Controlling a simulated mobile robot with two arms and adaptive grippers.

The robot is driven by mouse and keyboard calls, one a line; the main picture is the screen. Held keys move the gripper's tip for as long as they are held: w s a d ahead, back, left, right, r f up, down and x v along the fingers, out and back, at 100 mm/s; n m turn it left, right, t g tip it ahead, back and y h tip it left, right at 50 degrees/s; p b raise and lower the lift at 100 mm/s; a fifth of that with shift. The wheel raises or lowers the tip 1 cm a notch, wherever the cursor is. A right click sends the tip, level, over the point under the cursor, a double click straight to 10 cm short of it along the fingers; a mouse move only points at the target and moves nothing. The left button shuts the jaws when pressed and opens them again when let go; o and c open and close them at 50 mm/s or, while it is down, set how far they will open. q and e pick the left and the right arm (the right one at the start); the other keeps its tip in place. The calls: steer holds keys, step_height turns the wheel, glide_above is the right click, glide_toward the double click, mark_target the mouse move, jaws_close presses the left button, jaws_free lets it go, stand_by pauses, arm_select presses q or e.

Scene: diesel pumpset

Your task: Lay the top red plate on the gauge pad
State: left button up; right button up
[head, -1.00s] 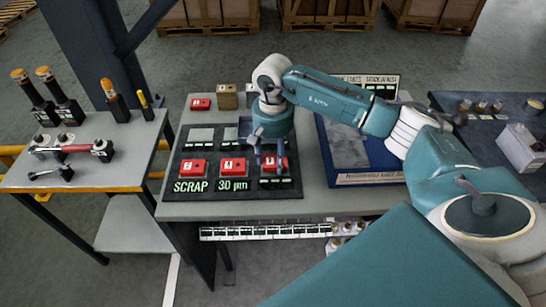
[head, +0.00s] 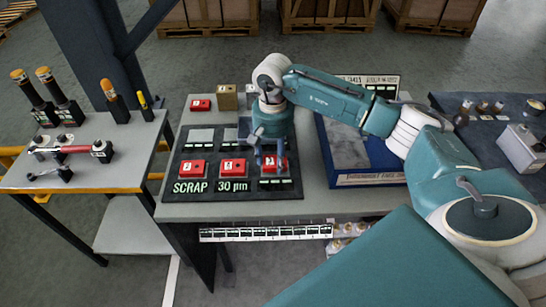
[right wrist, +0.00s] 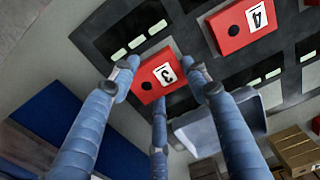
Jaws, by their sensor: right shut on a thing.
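A red plate marked 3 (right wrist: 159,74) lies between the fingers of my right gripper (right wrist: 158,84) in the right wrist view; the fingers are shut on it. In the head view this gripper (head: 269,160) is over the right end of the black mat (head: 215,146), and its fingers partly hide the plate. Two more red plates, the left one (head: 192,168) and the middle one (head: 233,167), lie on the mat above the SCRAP and 30 µm labels. I cannot tell which surface is the gauge pad, or whether plates are stacked. My left gripper is out of view.
A blue-sided block with a grey top (head: 352,150) stands right of the mat. A small red block (head: 200,104) and a brown block (head: 228,97) are behind it. A side table (head: 90,180) with tools stands left; a dark bench (head: 490,130) is right.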

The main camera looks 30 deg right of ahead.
steer(key=shift+f, duration=0.15)
steer(key=shift+f+b, duration=0.6)
steer(key=shift+b, duration=0.15)
steer(key=o, duration=1.4)
steer(key=shift+r, duration=0.1)
steer(key=shift+o, duration=1.2)
step_height(320, 180, up, 12)
